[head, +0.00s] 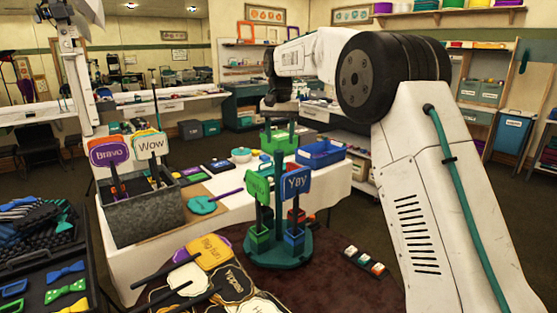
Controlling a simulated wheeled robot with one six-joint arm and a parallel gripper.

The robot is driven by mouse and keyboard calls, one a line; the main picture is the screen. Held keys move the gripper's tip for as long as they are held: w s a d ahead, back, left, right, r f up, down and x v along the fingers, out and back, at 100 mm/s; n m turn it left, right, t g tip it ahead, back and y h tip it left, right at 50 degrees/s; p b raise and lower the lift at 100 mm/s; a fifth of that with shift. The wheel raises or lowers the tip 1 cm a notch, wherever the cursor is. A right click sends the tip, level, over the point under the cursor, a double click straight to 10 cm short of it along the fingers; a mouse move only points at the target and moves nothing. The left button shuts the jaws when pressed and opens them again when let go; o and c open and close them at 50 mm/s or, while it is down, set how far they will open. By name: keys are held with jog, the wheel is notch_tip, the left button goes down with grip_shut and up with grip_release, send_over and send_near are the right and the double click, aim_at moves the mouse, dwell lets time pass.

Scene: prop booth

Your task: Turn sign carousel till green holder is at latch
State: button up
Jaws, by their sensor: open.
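The sign carousel (278,252) has a dark green round base and a central post, and stands on the dark brown surface in the middle of the head view. A green holder (258,238) is at its front left, a blue holder (293,241) at its front right and a red holder (297,215) behind that. A green sign (258,188) and a blue "Yay" sign (296,182) stand upright in it. A green piece (281,140) is at the top. I cannot make out the latch. My gripper (274,100) is open, small and dark, above and apart from the carousel.
A grey box (145,215) with "Bravo" and "Wow" signs stands on the white-covered table at left. Flat signs (205,275) lie front left of the carousel. A small strip with coloured buttons (364,262) lies to its right. A blue tray (320,153) is behind.

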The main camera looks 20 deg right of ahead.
aim_at(279, 151)
jog(key=shift+w+f, duration=0.3)
jog(key=shift+w, duration=0.1)
jog(key=shift+w+a+f, duration=0.1)
jog(key=shift+f, duration=0.2)
notch_tip(279, 151, down, 7)
jog(key=shift+f, duration=0.15)
grip_shut()
